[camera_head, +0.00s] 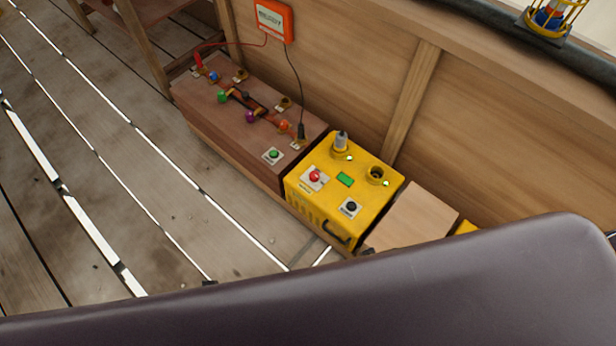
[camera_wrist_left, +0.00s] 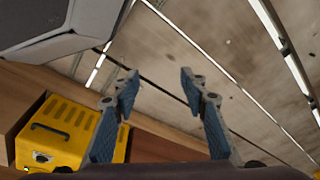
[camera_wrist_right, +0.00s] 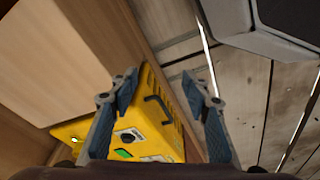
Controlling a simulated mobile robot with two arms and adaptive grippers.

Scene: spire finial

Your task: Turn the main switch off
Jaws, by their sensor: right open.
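A yellow box (camera_head: 318,205) stands on the deck by the wooden wall. Its top has a red button (camera_head: 314,176), a black round knob (camera_head: 351,207) on a white plate, a green display (camera_head: 345,179) and two sockets, one holding a grey plug (camera_head: 341,141). Green lights glow by the sockets. I cannot tell which control is the main switch; labels are too small. My right gripper (camera_wrist_right: 160,74) is open and empty, with the yellow box (camera_wrist_right: 148,128) and knob (camera_wrist_right: 129,137) beyond its fingers. My left gripper (camera_wrist_left: 160,74) is open and empty over deck, the box at left.
A brown case (camera_head: 190,110) with coloured knobs and a green button adjoins the box. An orange unit (camera_head: 274,20) with red and black leads hangs on the wall. A wooden block (camera_head: 415,215) stands right of the box. Open plank deck (camera_head: 110,190) lies left. My dark arm covers the bottom.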

